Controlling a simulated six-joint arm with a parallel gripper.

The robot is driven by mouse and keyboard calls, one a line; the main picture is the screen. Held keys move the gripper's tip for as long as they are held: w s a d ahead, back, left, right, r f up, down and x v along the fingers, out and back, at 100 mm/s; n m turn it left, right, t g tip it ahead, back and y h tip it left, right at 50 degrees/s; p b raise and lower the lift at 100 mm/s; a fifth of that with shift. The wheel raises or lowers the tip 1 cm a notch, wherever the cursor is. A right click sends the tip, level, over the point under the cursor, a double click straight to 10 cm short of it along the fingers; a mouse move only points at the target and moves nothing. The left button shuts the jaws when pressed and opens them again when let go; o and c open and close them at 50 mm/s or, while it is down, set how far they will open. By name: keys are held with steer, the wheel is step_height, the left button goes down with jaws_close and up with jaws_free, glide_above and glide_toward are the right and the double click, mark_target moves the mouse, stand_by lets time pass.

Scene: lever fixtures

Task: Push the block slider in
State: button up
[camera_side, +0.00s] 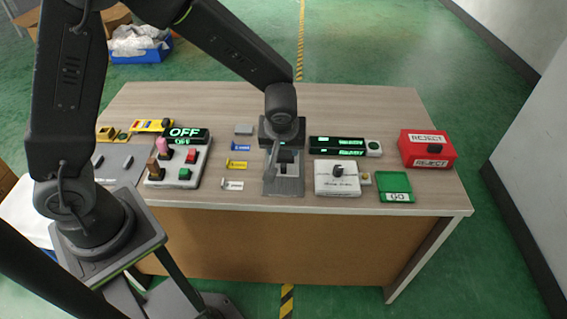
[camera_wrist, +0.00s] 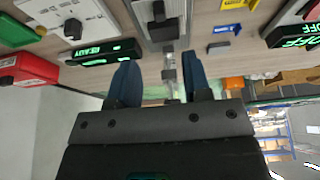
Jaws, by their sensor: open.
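The block slider is a grey fixture (camera_side: 284,187) near the middle of the table's front part, with a dark block (camera_side: 286,157) on it. In the wrist view the fixture's grey plate (camera_wrist: 143,14) is at the top centre, with the dark block (camera_wrist: 164,29) on it. My gripper (camera_side: 280,152) is over the fixture, pointing down and partly hiding it. In the wrist view its two blue-grey fingers (camera_wrist: 160,68) are apart, with a narrow grey rail between and beyond them. I cannot tell whether a finger touches the block.
Left are small grey, yellow and white brackets (camera_side: 237,164) and a button box (camera_side: 180,163) with an OFF display (camera_side: 186,134). Right are a green-lettered display (camera_side: 338,146), a white knob box (camera_side: 337,178), a green GO plate (camera_side: 395,186) and a red REJECT box (camera_side: 428,149).

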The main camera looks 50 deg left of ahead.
mark_target(284, 165)
steer(key=x, duration=1.1)
steer(key=shift+f, duration=0.1)
jaws_close()
